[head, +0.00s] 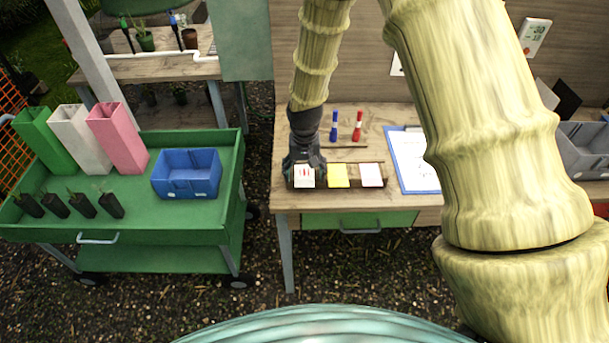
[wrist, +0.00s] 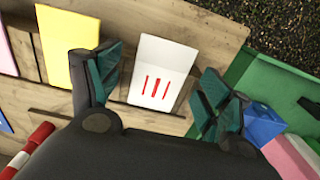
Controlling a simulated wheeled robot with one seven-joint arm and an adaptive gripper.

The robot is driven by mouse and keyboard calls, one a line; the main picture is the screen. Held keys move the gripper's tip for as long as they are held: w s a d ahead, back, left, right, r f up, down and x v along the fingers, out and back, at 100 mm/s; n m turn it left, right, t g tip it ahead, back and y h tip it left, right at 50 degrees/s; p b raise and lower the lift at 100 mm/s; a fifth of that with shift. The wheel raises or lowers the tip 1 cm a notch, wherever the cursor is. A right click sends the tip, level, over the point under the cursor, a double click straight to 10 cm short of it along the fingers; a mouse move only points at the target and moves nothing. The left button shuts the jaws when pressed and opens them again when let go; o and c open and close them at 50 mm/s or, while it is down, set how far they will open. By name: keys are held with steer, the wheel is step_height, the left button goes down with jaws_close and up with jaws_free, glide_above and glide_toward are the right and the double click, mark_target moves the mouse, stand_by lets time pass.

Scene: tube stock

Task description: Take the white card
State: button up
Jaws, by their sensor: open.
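A white card (head: 304,177) with red strokes stands at the left end of a wooden holder (head: 328,185) on the workbench. It also shows in the wrist view (wrist: 163,58), with three red strokes on its face. My gripper (head: 304,162) is open at this card. In the wrist view its fingers (wrist: 158,72) are spread on either side of the card, with gaps visible. A yellow card (head: 338,176) stands in the middle of the holder. A pale, pinkish-white card (head: 371,175) stands at its right end.
A blue marker (head: 334,127) and a red marker (head: 357,127) stand behind the holder. A clipboard (head: 408,165) lies right of it. A green cart (head: 150,205) at left carries a blue bin (head: 187,175), tall boxes and small black pots. A grey bin (head: 583,150) is far right.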

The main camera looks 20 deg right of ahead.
steer(key=shift+f, duration=0.15)
steer(key=c, duration=0.8)
